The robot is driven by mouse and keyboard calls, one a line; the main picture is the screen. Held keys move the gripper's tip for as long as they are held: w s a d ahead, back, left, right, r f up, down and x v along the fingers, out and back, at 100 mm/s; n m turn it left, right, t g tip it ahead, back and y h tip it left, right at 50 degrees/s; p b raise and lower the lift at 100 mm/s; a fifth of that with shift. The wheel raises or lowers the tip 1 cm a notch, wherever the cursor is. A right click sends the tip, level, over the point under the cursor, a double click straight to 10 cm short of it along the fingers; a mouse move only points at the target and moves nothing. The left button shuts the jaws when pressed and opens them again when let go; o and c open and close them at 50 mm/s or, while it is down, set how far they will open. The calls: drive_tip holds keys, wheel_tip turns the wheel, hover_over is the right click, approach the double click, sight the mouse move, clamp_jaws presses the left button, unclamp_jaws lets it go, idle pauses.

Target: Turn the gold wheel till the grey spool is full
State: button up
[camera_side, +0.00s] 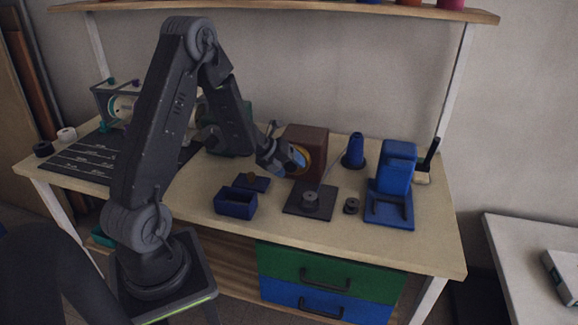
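The gold wheel (306,159) is on the left face of a brown box (313,140) standing toward the back of the table. My gripper (296,161) is at the wheel, pointing right, and covers much of it. I cannot tell whether its fingers are closed on the wheel or only near it. The grey spool (310,199) stands upright on a dark square plate (295,208) in front of the box. How much thread it carries is too small to tell.
A blue cone (354,154) stands right of the box, and a blue machine-like block (393,180) further right. A dark mat (85,160) covers the left side.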

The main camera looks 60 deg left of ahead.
drive_tip(key=c, duration=0.9)
drive_tip(key=shift+d+g+y, duration=0.1)
drive_tip(key=shift+g+y, duration=0.4)
drive_tip(key=shift+g, duration=0.1)
drive_tip(key=shift+m+g+y, duration=0.5)
drive_tip(key=shift+g+y, duration=0.4)
drive_tip(key=shift+g, duration=0.2)
drive_tip(key=o, duration=0.9)
drive_tip(key=shift+r, duration=0.2)
